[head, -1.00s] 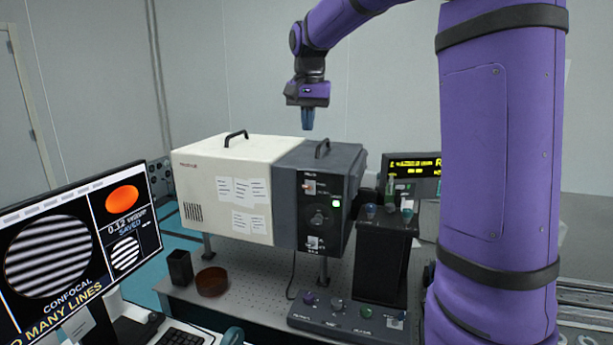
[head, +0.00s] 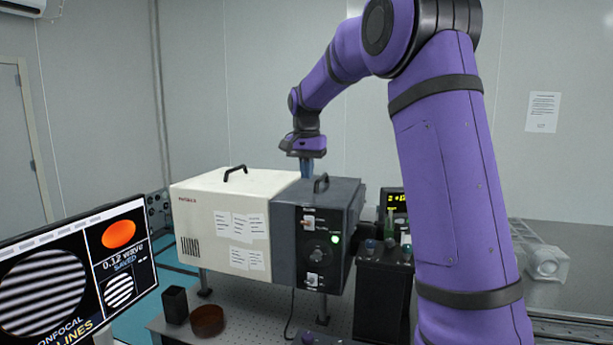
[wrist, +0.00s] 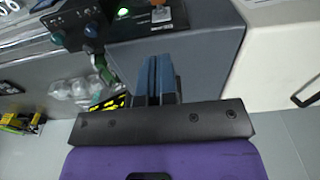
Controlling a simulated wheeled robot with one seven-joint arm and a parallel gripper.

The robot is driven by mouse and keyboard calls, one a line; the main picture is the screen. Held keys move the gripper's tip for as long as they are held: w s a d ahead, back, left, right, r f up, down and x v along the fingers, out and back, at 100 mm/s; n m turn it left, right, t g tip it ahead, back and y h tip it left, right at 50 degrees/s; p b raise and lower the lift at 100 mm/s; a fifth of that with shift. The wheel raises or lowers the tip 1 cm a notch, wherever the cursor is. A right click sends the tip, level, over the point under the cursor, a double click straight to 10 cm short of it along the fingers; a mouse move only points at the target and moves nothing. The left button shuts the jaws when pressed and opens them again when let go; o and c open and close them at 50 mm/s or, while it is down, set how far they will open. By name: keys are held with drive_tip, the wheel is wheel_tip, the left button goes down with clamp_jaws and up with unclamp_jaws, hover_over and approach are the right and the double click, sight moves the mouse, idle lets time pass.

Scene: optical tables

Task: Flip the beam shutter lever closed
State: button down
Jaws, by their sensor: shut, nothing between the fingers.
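The instrument is a box with a white housing (head: 232,215) and a dark grey front section (head: 328,235). Its dark control face carries a small switch or lever on a light plate (head: 307,222) near the top, a lit green lamp (head: 335,239), and another small lever (head: 315,255) below. I cannot tell which one is the beam shutter lever. In the wrist view my gripper (wrist: 157,78) is shut and empty, with the grey housing (wrist: 200,62) beyond the fingertips.
A monitor (head: 85,275) stands at the left front. A black cup (head: 176,305) and a brown dish (head: 208,320) sit on the bench.

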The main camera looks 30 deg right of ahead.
hover_over(304, 223)
drive_tip(key=w+d, duration=0.2)
wheel_tip(304, 223, down, 8)
drive_tip(key=shift+s+a+f, duration=0.15)
drive_tip(key=shift+s+f, duration=0.1)
drive_tip(key=shift+f, duration=0.2)
drive_tip(key=shift+s+a+f, duration=0.15)
drive_tip(key=shift+s+f, duration=0.05)
drive_tip(key=shift+f, duration=0.2)
drive_tip(key=shift+s+a+f, duration=0.2)
drive_tip(key=shift+a+f, duration=0.05)
drive_tip(key=shift+f, duration=0.35)
drive_tip(key=shift+s+a+f+t+h, duration=0.2)
drive_tip(key=shift+a+t+h, duration=0.2)
drive_tip(key=shift+h, duration=0.2)
drive_tip(key=shift+s+a+f+t+h, duration=0.2)
drive_tip(key=shift+a+f+t+h, duration=0.05)
drive_tip(key=shift+t+h, duration=0.3)
drive_tip(key=shift+s+a+f+t+h, duration=0.15)
drive_tip(key=shift+a+f+t+h, duration=0.1)
drive_tip(key=shift+t+h, duration=0.3)
drive_tip(key=shift+s+a+f, duration=0.1)
drive_tip(key=shift+s+f, duration=0.05)
drive_tip(key=shift+f, duration=0.25)
drive_tip(key=shift+s+a+f, duration=0.1)
drive_tip(key=shift+s+f, duration=0.05)
drive_tip(key=shift+f, duration=0.25)
drive_tip(key=shift+w+d, duration=0.1)
